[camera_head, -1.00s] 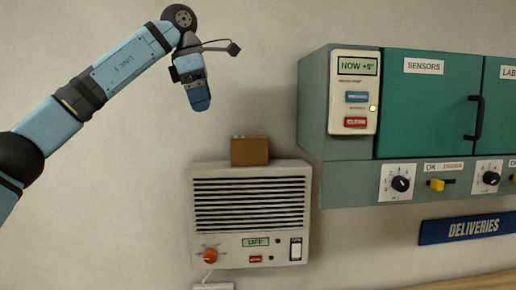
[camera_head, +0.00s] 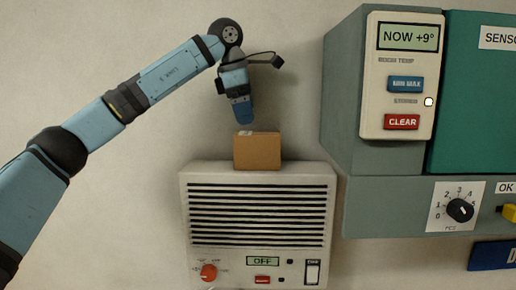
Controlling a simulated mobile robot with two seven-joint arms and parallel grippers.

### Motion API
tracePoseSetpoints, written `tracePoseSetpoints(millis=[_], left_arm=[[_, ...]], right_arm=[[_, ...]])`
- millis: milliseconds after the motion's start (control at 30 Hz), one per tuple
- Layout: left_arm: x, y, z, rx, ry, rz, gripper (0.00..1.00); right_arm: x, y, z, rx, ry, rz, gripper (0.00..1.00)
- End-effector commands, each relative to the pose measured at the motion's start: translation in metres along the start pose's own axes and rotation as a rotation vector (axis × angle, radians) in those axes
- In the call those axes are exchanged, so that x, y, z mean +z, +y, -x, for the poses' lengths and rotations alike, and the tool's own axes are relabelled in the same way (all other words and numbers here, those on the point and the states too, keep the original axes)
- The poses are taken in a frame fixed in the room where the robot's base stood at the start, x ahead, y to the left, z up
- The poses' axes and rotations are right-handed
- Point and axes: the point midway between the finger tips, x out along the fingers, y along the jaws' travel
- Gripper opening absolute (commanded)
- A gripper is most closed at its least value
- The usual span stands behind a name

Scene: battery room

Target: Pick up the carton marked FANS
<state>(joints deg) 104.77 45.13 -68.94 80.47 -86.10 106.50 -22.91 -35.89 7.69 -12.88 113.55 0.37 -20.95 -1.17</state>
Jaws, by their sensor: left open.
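A small brown carton (camera_head: 257,153) stands upright on top of a white wall-mounted heater-like unit (camera_head: 186,216). A small pale label shows at its upper left edge; no FANS marking is readable from here. My left gripper (camera_head: 241,121) points down just above the carton, slightly left of its middle. It appears apart from the carton and holds nothing that I can see; its fingers are seen edge-on. My right gripper is not in view.
The white unit has a slatted grille, an OFF display (camera_head: 263,261), an orange knob (camera_head: 208,272) and a switch (camera_head: 312,272). A grey-green cabinet (camera_head: 342,100) with a control panel (camera_head: 398,145) juts out at the right. The wall left of the unit is bare.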

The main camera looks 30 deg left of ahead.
Motion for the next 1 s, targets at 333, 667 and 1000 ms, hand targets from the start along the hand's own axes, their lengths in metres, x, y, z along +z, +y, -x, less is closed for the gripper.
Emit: tracePoseSetpoints(millis=[333,667,1000], left_arm=[[0.005,-0.003,-0.03,-0.002,0.001,-0.003,1.0],[0.008,-0.006,-0.067,0.001,-0.002,0.0,1.0],[0.008,-0.007,-0.069,0.001,-0.002,-0.001,1.0]], right_arm=[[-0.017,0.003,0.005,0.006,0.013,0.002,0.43],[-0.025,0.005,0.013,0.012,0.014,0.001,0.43],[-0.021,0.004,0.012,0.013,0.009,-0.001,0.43]])
